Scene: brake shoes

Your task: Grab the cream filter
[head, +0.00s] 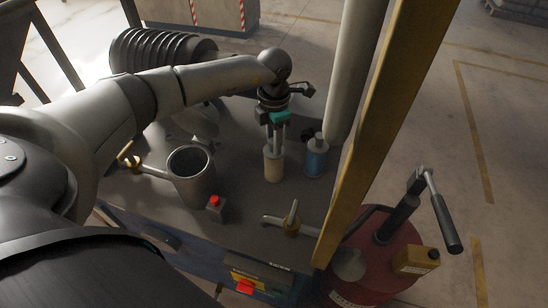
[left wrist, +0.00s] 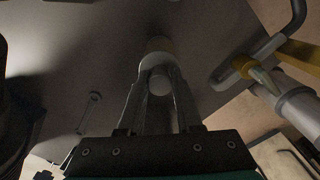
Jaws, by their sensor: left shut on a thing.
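The cream filter (head: 273,166) is a pale upright cylinder on the dark table top in the head view. My left gripper (head: 274,145) reaches down from above, and its fingers are closed around the filter's narrower top. In the left wrist view, the fingers (left wrist: 160,82) lie on both sides of the filter's light top, and the wider cream body (left wrist: 158,46) shows beyond them. I cannot tell whether the filter's base touches the table. My right gripper is not in view.
A blue filter (head: 316,158) stands close to the right of the cream one. A yellow post (head: 384,120) rises at the right.

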